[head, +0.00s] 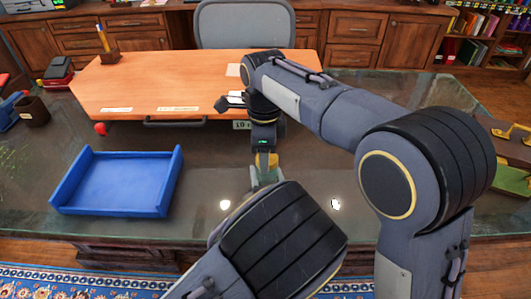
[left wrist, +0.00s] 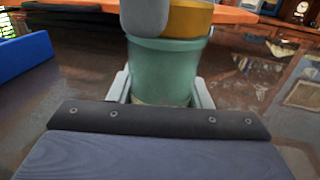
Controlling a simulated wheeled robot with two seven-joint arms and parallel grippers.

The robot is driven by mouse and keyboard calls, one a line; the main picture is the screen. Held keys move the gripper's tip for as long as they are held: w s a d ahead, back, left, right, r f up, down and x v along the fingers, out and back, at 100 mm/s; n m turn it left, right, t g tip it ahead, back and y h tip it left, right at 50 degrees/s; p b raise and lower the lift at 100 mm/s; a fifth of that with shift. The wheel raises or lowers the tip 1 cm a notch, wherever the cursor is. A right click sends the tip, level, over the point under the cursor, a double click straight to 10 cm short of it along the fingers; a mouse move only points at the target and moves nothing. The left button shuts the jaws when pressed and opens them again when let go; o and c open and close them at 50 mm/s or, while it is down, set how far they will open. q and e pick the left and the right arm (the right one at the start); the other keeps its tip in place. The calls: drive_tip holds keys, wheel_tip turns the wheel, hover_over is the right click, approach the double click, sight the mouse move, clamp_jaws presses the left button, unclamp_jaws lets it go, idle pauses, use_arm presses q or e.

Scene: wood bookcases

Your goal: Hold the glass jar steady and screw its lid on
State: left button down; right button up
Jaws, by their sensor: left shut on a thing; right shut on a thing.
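The glass jar (left wrist: 165,72) is greenish and see-through, standing upright in the left wrist view. My left gripper (left wrist: 162,92) is shut on it, with a pale finger on each side. The yellow lid (left wrist: 190,20) is directly above the jar's rim; I cannot tell whether it is threaded on. My right gripper (head: 265,153) points down from above and is shut on the lid; one grey finger shows in front of it in the left wrist view. In the head view my left arm hides most of the jar and my left gripper.
A blue tray (head: 118,182) lies left on the dark glossy desk (head: 200,215). An orange-brown wooden board (head: 170,80) lies behind. A grey chair (head: 245,25) stands beyond the desk. A pen holder (head: 108,56) is at the back left. The desk between tray and jar is clear.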

drive_tip(key=m, duration=0.5)
drive_tip(key=shift+w, duration=0.1)
drive_tip(key=m, duration=0.3)
drive_tip(key=o, duration=1)
drive_tip(key=shift+c, duration=0.2)
drive_tip(key=shift+r, duration=2.25)
drive_tip(key=shift+c, duration=0.4)
